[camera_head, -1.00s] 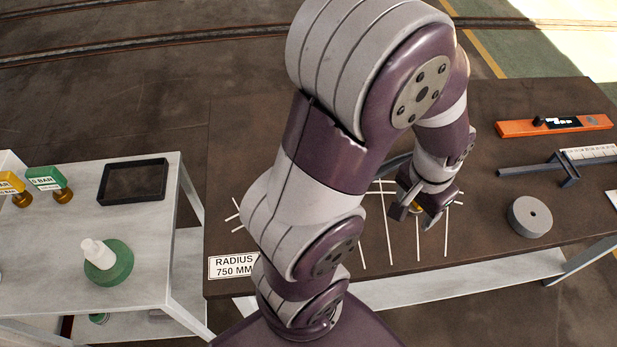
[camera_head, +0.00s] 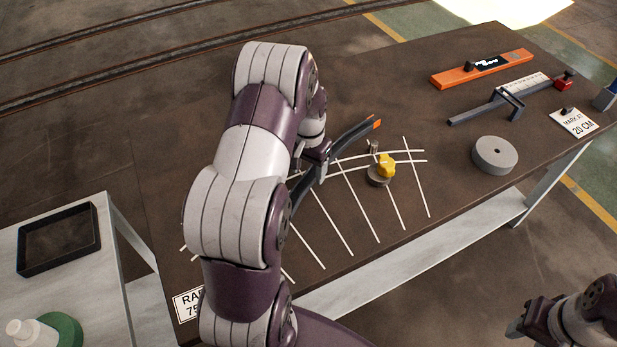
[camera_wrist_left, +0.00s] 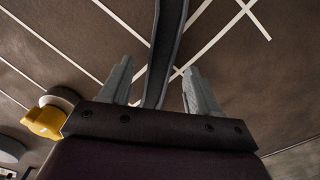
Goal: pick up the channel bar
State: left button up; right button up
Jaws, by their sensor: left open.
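The channel bar (camera_head: 355,133) is a dark, curved bar with an orange end. It lies across the white lines on the brown table, and its near part is partly hidden by my left arm. My left gripper (camera_head: 318,168) is over the middle of the bar, open. In the left wrist view the bar (camera_wrist_left: 166,45) runs between the two spread fingers of my left gripper (camera_wrist_left: 157,78), with gaps visible beside it. I cannot tell its exact height above the bar. My right gripper (camera_head: 518,326) is at the lower right, away from the table; its fingers are unclear.
A yellow-knobbed piece (camera_head: 386,165) stands on the lines just right of the bar. It also shows in the left wrist view (camera_wrist_left: 43,122). A grey disc (camera_head: 494,155), a dark gauge (camera_head: 487,107) and an orange level (camera_head: 455,76) lie further right. A black tray (camera_head: 60,262) sits on the side table.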

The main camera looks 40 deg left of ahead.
pick_arm(q)
jog(key=shift+w+f, duration=0.1)
jog(key=shift+f, duration=0.85)
grip_shut()
jog(key=shift+r, duration=0.1)
